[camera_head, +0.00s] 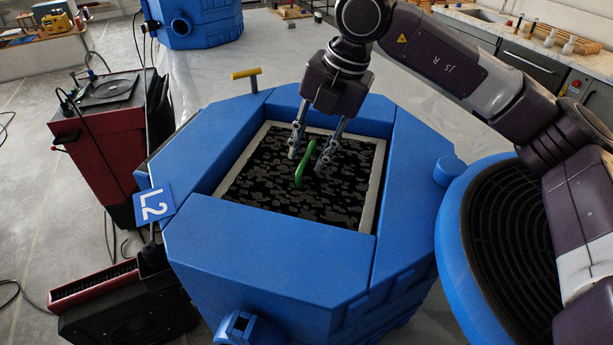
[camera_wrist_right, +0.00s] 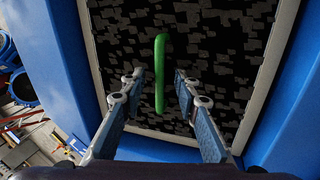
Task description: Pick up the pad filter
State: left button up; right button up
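The pad filter (camera_head: 262,188) is a square, black and grey speckled panel with a pale frame. It sits in the opening of a blue housing (camera_head: 270,235) in the head view. It also fills much of the right wrist view (camera_wrist_right: 215,40). A green bar handle (camera_head: 299,178) stands on it. My right gripper (camera_head: 307,160) is above the panel, pointing down, with its fingers open on either side of the handle. In the right wrist view the handle (camera_wrist_right: 160,60) lies between the fingers, with a gap to each. My left gripper is out of view.
A yellow handle (camera_head: 246,73) sticks up behind the housing. An L2 sign (camera_head: 153,205) is at its left. A round blue part with a dark grille (camera_head: 510,235) stands close on the right. A red and black machine (camera_head: 98,135) is on the left.

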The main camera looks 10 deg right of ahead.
jog(key=shift+a+f, duration=0.1)
grip_shut()
dwell(0.6)
